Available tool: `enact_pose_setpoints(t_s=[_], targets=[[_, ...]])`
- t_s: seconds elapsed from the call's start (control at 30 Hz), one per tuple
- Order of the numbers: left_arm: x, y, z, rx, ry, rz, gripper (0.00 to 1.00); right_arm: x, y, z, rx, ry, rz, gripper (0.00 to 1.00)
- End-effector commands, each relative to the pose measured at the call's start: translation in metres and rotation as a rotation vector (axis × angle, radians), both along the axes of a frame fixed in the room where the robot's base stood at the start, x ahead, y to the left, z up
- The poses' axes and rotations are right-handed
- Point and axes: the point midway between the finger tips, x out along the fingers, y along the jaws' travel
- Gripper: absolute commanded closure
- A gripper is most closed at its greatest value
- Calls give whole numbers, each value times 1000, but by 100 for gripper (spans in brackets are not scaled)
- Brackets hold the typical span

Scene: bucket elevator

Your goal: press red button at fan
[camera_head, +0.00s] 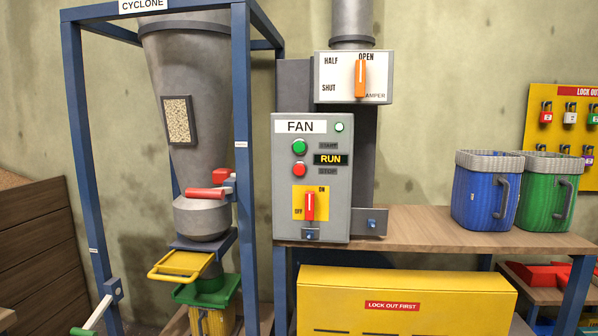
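The grey fan control box (312,225), labelled FAN, stands in the middle of the view at the left end of the wooden bench. Its red button (299,170), marked STOP, sits just below the green START button (299,147). A lit RUN display (330,159) shows beside the buttons, and a pale green lamp (339,127) is at the top right. A red switch lever (310,206) on a yellow plate points up toward ON. Nothing covers the red button. Neither of my grippers is in view.
The blue cyclone frame (241,130) stands left of the box. The damper panel (325,88), its orange handle (360,78) at OPEN, is above. Blue (470,200) and green (535,205) buckets stand on the bench (430,225) at right. The space before the box looks clear.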

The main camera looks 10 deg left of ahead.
Motion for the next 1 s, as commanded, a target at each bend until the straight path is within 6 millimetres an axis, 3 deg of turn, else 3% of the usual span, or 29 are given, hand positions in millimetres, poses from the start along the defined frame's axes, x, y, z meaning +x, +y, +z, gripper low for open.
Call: enact_pose_setpoints(t_s=[0.03, 0.23, 1.0], targets=[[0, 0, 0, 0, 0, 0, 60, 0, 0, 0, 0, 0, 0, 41], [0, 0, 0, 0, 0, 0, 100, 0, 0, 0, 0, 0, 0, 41], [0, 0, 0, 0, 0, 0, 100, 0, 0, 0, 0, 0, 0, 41]])
